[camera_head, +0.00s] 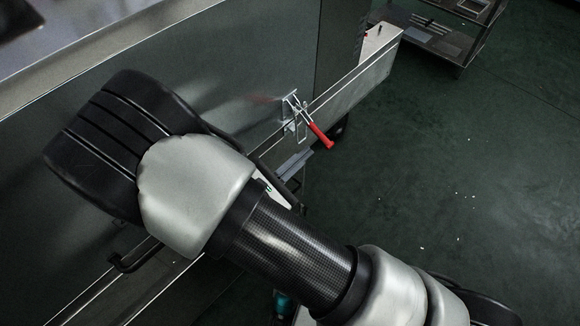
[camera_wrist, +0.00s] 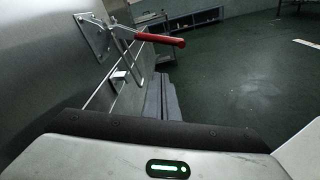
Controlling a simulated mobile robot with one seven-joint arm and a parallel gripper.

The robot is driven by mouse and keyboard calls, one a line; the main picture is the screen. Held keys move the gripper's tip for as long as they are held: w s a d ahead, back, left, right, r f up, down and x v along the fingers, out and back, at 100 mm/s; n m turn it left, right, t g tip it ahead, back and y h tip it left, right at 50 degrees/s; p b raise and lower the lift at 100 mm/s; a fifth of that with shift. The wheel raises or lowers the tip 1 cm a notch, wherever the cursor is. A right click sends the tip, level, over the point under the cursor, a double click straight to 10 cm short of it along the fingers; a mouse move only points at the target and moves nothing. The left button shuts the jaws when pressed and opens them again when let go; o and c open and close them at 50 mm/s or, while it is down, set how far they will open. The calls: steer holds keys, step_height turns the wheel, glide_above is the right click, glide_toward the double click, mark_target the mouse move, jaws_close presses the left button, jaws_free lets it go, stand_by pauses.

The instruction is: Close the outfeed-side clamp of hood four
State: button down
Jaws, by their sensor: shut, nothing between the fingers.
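A toggle clamp with a red handle (camera_head: 321,138) is fixed to the metal side panel, right of centre in the head view. In the wrist view its mounting plate (camera_wrist: 93,36) is at upper left, and the red handle (camera_wrist: 160,39) sticks out from the panel to the right. A wire loop (camera_wrist: 138,66) hangs below the handle, near a small catch (camera_wrist: 118,76) on the lower ledge. I cannot tell whether the loop touches the catch. My gripper (camera_head: 297,164) is shut and empty, below the clamp and apart from it. Its grey fingers (camera_wrist: 162,99) also show in the wrist view.
The hood's grey side wall (camera_head: 250,60) runs along the left, with a metal ledge (camera_head: 370,68) under it. A black bar handle (camera_head: 135,258) is at lower left. A shelf rack (camera_head: 440,35) stands at the back. The green floor (camera_head: 460,170) to the right is open.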

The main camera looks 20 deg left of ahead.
mark_target(312, 127)
steer(key=d+r, duration=0.1)
steer(key=w+d+r, duration=0.1)
steer(key=r, duration=0.1)
steer(key=shift+w+d+r, duration=0.1)
steer(key=shift+w+r, duration=0.05)
steer(key=shift+w, duration=0.05)
steer(key=shift+r, duration=0.15)
stand_by(0.3)
